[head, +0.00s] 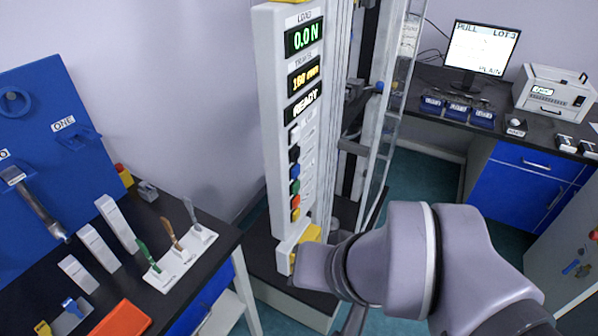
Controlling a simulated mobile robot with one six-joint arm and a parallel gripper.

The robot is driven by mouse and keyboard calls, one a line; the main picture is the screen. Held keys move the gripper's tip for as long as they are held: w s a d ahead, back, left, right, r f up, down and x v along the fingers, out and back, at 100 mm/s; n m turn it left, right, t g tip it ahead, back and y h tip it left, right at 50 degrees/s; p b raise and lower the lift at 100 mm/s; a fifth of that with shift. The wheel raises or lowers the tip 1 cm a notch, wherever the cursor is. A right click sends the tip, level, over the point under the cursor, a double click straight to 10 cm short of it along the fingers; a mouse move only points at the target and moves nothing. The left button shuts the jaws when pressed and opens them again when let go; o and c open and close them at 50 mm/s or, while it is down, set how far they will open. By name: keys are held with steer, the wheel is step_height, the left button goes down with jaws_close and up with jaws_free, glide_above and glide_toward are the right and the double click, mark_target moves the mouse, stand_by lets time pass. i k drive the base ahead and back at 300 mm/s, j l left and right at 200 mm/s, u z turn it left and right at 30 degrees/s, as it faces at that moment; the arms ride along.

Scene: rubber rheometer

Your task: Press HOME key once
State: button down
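The tester's tall white control panel (270,90) stands upright in the middle of the head view. Its displays read LOAD 0.0 N (303,37), TRAVEL apparently 160 mm (303,76) and READY (302,103). Below them is a column of small keys: a black key (294,154), a blue key (294,171), a green key (295,187), a red-orange key (295,201) and a yellow key (295,215). The key labels are too small to read, so I cannot tell which is HOME. My arm reaches in from the lower right, below and right of the keys. My gripper's fingers do not show.
A yellow-topped box (306,240) sits at the panel's foot, close to my arm. The left bench (215,243) holds a specimen stand (182,266) and an orange tray (122,318). A monitor (480,50) and a white instrument (555,92) stand on the back-right bench.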

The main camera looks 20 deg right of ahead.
mark_target(297, 171)
steer(key=k+j+z, duration=0.1)
steer(key=j+z, duration=0.2)
steer(key=k+j+z, duration=0.15)
steer(key=j+z, duration=0.15)
steer(key=k+j+z, duration=0.3)
steer(key=i+j, duration=0.05)
steer(key=i, duration=0.05)
